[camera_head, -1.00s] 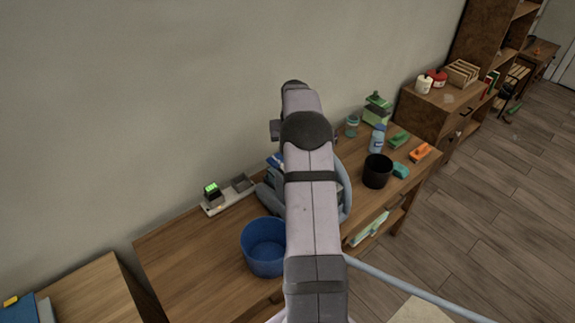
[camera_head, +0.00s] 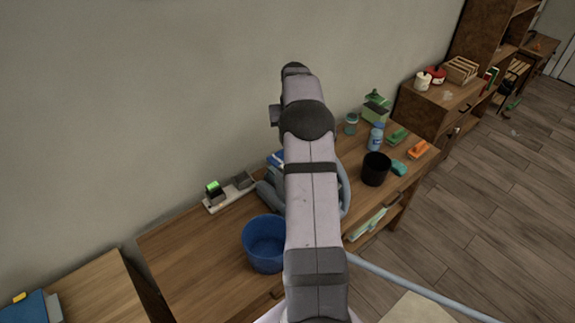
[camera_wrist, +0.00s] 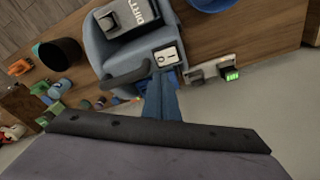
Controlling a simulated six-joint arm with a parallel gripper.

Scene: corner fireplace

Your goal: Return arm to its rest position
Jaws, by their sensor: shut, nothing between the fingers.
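My arm (camera_head: 312,205) rises from the bottom middle of the head view and reaches over the table. Its far end hides my gripper in that view. In the wrist view, my gripper (camera_wrist: 161,78) shows as two narrow blue fingers side by side, shut and empty. I cannot tell the gap between the fingers and the container.
A blue bucket (camera_head: 264,244) and a black cup (camera_head: 376,169) stand on the wooden table (camera_head: 185,265). A power strip with a green-lit device (camera_head: 213,190) lies by the wall. Open floor (camera_head: 480,230) lies right of the table.

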